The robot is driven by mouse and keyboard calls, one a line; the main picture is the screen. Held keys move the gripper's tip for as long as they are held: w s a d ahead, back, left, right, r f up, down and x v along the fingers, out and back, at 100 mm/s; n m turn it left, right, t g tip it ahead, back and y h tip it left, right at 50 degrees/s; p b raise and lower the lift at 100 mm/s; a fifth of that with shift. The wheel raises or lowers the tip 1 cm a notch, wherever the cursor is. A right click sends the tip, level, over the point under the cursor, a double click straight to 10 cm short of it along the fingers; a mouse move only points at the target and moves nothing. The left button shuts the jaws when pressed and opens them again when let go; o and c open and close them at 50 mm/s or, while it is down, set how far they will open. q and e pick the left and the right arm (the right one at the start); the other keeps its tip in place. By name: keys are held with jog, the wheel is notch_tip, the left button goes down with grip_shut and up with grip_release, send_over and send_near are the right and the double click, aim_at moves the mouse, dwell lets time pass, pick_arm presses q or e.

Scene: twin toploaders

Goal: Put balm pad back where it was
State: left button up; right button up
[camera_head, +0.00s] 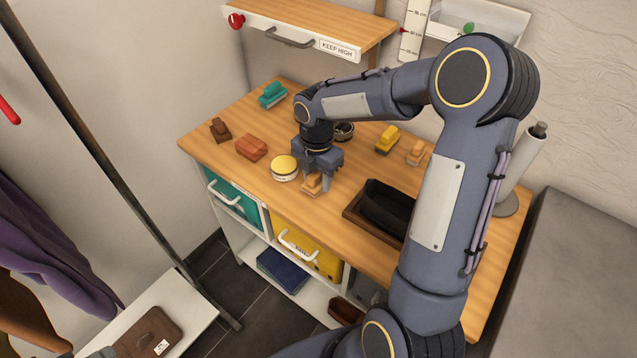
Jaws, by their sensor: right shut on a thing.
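My right gripper (318,181) points down over the wooden worktop and is shut on a small tan pad (311,187) with an orange-tan grip. This looks like the balm pad, but I see no label on it. The pad is at or just above the worktop; I cannot tell whether it touches. A round tin with a yellow lid (284,164) stands just left of it. Similar blocks stand around: teal (272,95), dark brown (220,130), red-brown (251,147), yellow (387,139) and tan (416,153). My left gripper is not in view.
A dark tray (352,213) holding a black item lies to the right on the worktop (452,300). A small round tin (343,131) is behind the gripper. A paper roll (522,165) stands at the right. A shelf marked KEEP HIGH (310,25) hangs above; bins (232,198) sit below.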

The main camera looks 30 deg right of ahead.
aim_at(318, 186)
jog(key=shift+w+d+f, duration=0.1)
jog(key=shift+d+f, duration=0.1)
jog(key=shift+f, duration=0.1)
jog(key=shift+w+d+f, duration=0.15)
jog(key=shift+f, duration=1.6)
jog(key=shift+f, duration=0.2)
jog(key=o, duration=0.9)
